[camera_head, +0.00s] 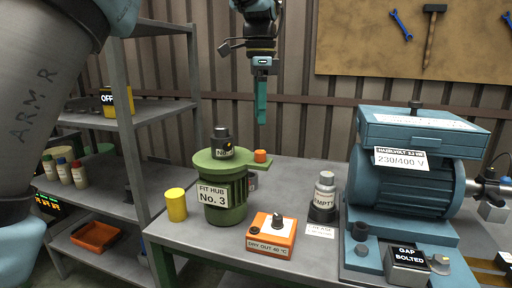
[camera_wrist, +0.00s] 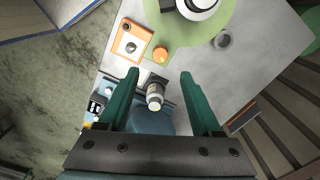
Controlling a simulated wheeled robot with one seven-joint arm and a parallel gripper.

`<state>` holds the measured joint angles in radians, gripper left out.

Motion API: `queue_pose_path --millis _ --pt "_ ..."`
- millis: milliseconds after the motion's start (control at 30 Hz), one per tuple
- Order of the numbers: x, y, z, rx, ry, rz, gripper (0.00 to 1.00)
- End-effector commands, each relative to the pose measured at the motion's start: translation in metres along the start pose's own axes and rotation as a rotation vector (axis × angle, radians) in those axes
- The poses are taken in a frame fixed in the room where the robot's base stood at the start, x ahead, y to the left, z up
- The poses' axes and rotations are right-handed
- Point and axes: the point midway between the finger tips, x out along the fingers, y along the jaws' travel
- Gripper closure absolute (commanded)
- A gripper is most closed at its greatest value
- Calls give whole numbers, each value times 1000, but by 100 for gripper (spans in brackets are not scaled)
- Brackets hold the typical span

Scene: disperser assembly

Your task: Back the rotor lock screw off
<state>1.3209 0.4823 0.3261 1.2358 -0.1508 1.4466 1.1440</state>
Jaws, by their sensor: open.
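A green hub unit (camera_head: 222,185) labelled "FIT HUB No. 3" stands on the bench, with a dark cylinder (camera_head: 221,138) upright on its top. A small orange knob (camera_head: 260,156) sits on a tab at the right of its green top plate; it may be the rotor lock screw, but no label shows this. The knob also shows in the wrist view (camera_wrist: 160,53), just beyond the fingertips. My gripper (camera_head: 261,118) hangs above the knob, fingers down and clear of it. In the wrist view my gripper (camera_wrist: 159,73) is open with nothing held.
A large blue motor (camera_head: 410,165) fills the bench's right. Shelving (camera_head: 130,118) stands left. Air around my gripper is clear.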

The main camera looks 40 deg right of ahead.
Motion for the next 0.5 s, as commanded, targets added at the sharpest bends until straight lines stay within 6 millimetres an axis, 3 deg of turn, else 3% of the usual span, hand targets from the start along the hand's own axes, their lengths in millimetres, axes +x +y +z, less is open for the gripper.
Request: queue_pose_path --millis 300,500 --pt "58 1 1 -2 -3 5 34" --pt "86 0 1 -2 -2 2 34"
